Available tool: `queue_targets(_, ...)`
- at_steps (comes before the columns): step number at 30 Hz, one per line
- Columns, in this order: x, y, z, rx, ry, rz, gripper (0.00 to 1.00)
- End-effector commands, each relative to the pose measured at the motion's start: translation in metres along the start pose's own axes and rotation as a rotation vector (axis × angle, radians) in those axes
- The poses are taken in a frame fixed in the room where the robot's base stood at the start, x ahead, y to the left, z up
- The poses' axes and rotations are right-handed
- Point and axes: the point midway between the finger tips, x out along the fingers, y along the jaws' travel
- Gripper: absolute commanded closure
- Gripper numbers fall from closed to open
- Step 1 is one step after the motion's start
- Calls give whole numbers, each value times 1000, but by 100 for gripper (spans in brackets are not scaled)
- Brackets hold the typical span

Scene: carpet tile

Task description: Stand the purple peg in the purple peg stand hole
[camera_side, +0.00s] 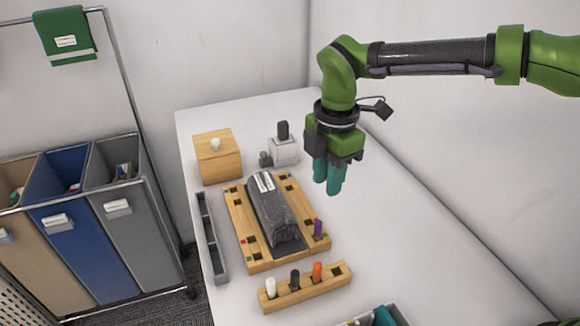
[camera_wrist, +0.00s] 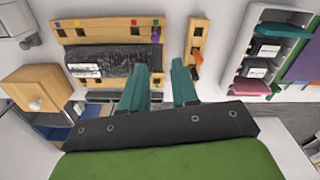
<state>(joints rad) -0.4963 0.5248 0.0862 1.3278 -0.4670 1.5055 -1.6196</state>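The purple peg (camera_side: 318,228) stands at the right edge of the wooden board (camera_side: 262,262), apparently in a hole there and slightly tilted. In the wrist view the purple peg (camera_wrist: 155,36) is next to a small purple mark on the board (camera_wrist: 180,28); how deep it sits is not clear. My gripper (camera_side: 328,188) is above the table, up and slightly right of the peg in the side view. Its teal fingers are apart with nothing between them, as the wrist view shows (camera_wrist: 167,70).
A dark grey bundle (camera_side: 270,212) lies along the board. A wooden rack (camera_side: 308,292) holds white, black and orange pegs and has an empty hole at its right end. A wooden box (camera_side: 218,163), a grey tray (camera_side: 209,240) and a small grey-white holder (camera_side: 285,152) stand nearby.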

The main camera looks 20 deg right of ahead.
Motion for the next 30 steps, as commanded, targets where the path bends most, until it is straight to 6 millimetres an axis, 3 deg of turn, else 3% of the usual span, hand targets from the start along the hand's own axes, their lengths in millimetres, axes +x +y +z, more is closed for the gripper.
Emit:
queue_targets(6,-18,15,-5,-378,-20,-1,71)
queue_targets(13,-13,11,-4,-512,-19,-26,71)
queue_targets(24,63,9,-2,-513,-20,-28,71)
queue_targets(30,92,9,-1,-511,-19,-24,71)
